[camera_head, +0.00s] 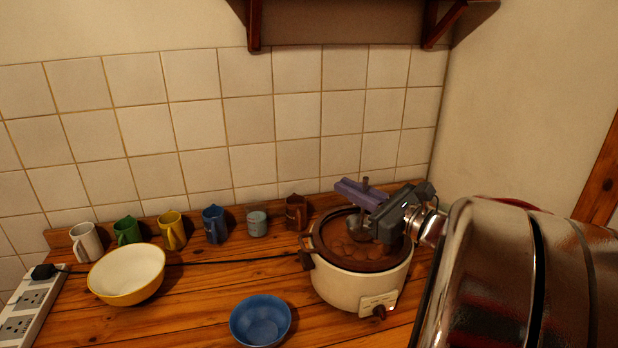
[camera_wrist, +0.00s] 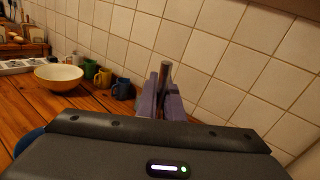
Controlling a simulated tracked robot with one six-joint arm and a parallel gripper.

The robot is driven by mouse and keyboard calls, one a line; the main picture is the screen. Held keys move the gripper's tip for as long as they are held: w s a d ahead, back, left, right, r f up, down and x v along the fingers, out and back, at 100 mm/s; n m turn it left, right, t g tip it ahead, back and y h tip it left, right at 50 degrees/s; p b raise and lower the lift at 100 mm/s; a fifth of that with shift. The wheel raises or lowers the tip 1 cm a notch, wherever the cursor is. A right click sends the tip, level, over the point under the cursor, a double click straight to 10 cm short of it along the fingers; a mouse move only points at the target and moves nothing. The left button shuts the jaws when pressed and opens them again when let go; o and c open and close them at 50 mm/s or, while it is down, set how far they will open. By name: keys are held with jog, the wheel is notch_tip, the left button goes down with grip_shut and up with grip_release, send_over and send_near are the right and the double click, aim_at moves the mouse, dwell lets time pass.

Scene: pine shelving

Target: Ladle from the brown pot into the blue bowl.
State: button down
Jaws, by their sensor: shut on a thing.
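The pot (camera_head: 340,286) has a cream outside and is full of brown, lumpy food (camera_head: 345,250). It stands at the right of the counter. The blue bowl (camera_head: 262,322) stands to its left and nearer the front, and looks empty. A sliver of it shows at the left edge of the wrist view (camera_wrist: 28,141). My gripper (camera_head: 360,194) is above the pot, its purple fingers shut on the upright grey ladle handle (camera_wrist: 165,74). The ladle's lower end is down at the pot's food; how deep it sits, and whether it holds any, I cannot tell.
A yellow bowl with a cream inside (camera_head: 127,275) stands at the left, near a white power strip (camera_head: 28,308). Several mugs line the tiled back wall, with a brown one (camera_head: 296,212) just behind the pot. A dark cord crosses the counter. A shelf (camera_head: 350,22) hangs above.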

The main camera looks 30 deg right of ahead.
notch_tip(320, 180, down, 7)
jog(key=shift+r, duration=0.2)
dwell(0.6)
dwell(2.5)
notch_tip(320, 180, up, 10)
dwell(1.7)
dwell(1.1)
